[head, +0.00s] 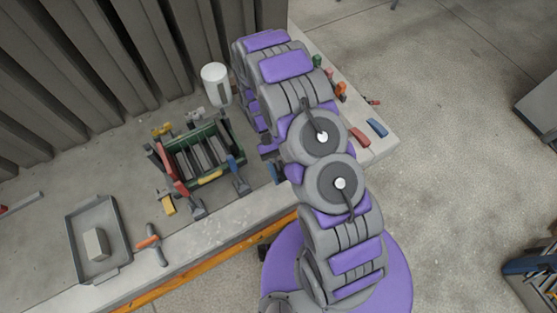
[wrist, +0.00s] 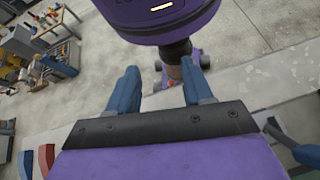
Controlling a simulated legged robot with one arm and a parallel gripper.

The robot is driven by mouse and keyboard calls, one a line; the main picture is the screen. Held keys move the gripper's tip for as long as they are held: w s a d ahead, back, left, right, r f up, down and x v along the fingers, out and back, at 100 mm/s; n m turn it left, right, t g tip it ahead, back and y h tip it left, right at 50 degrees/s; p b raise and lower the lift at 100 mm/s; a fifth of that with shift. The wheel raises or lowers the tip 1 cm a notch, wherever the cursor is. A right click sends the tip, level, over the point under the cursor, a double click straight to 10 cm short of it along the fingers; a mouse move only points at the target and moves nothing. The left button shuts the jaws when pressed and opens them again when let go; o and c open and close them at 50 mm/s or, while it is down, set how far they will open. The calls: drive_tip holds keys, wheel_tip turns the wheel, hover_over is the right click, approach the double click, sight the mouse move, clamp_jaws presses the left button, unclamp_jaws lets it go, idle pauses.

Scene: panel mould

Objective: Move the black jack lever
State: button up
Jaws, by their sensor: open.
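My gripper (wrist: 160,74) shows in the wrist view as two blue fingers, spread apart and empty. In the head view my arm covers most of it. The green mould box (head: 204,155), with grey ribs inside, stands on the bench left of my arm. Red, blue and yellow handled clamps sit around it. I cannot pick out a black jack lever with certainty. A dark grey bar with a blue end (wrist: 283,136) shows at the right edge of the wrist view, beside my gripper and apart from the fingers.
A white cylinder (head: 216,84) stands behind the mould. A grey tray (head: 75,243) with a pale block and an orange-handled tool (head: 150,243) lie at left. Small coloured pieces (head: 377,128) lie right of my arm. A corrugated wall (head: 90,70) backs the bench.

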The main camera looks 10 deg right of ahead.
drive_tip(key=shift+s+d+r, duration=0.1)
drive_tip(key=shift+s+d, duration=0.05)
drive_tip(key=shift+s, duration=0.85)
drive_tip(key=shift+s+d+r, duration=0.1)
drive_tip(key=shift+s+d, duration=0.05)
drive_tip(key=shift+s, duration=0.8)
drive_tip(key=shift+s, duration=0.1)
